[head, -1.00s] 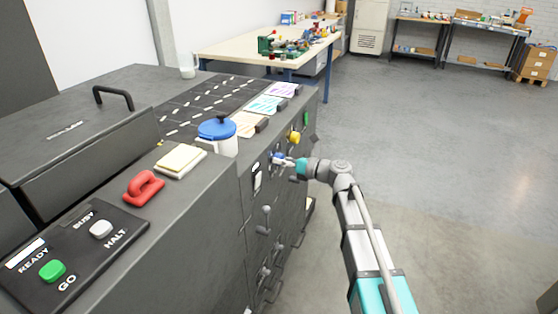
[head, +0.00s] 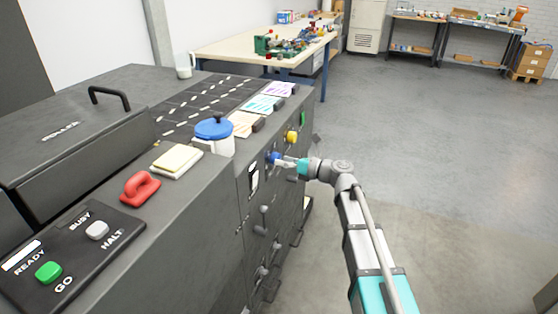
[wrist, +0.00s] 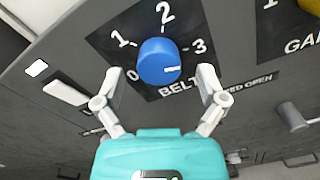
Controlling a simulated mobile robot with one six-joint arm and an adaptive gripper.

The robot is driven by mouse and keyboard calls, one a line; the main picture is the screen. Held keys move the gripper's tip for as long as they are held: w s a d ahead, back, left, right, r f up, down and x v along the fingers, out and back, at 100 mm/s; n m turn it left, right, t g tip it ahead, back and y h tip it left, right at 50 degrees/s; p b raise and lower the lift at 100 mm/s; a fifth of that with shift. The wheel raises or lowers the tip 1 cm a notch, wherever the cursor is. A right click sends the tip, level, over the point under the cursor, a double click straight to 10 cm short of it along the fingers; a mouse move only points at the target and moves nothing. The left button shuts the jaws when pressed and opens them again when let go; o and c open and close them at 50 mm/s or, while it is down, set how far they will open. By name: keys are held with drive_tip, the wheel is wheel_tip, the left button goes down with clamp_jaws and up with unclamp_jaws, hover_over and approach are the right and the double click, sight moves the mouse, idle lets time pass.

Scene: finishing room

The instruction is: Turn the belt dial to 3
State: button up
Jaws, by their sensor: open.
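The blue belt dial (wrist: 159,60) sits on a dark panel marked 0, 1, 2 and 3 above the word BELT. Its white mark is on the right side of the knob face and points right, a little below the printed 3 (wrist: 200,46). The dial also shows in the head view (head: 273,158) on the machine's side. My gripper (wrist: 159,72) is open and empty, one finger to the left and one to the right of the dial. In the wrist view both fingers look clear of the knob. In the head view my gripper (head: 283,162) is just right of it.
A yellow knob (head: 291,137) is on the same panel, farther back. Levers (head: 263,215) and handles stick out below the dial. A white jar with a blue lid (head: 215,130) and a red handle (head: 140,187) are on the machine top. The floor (head: 420,170) to the right is clear.

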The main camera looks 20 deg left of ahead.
drive_tip(key=s+d, duration=0.1)
drive_tip(key=d, duration=0.9)
drive_tip(key=shift+d, duration=0.35)
drive_tip(key=s+d+f+n+h, duration=0.4)
drive_tip(key=d+f+n+h, duration=0.1)
drive_tip(key=d+f+n, duration=0.2)
drive_tip(key=s+d+f+n+h, duration=0.4)
drive_tip(key=d+f+n+h, duration=0.1)
drive_tip(key=d+f+n, duration=0.2)
drive_tip(key=s+d+f+n+g+h, duration=0.1)
drive_tip(key=s+d+n+h, duration=0.2)
drive_tip(key=d, duration=0.2)
drive_tip(key=s+d+f+n+h+p, duration=0.1)
drive_tip(key=s+d+n+h, duration=0.1)
drive_tip(key=d+n, duration=0.3)
drive_tip(key=s+d+f+n+g+h, duration=0.1)
drive_tip(key=s+d+n+h, duration=0.15)
drive_tip(key=d, duration=0.35)
wheel_tip(320, 180, up, 20)
drive_tip(key=p, duration=2)
drive_tip(key=shift+s+d+m+h, duration=0.1)
drive_tip(key=shift+m+h, duration=0.15)
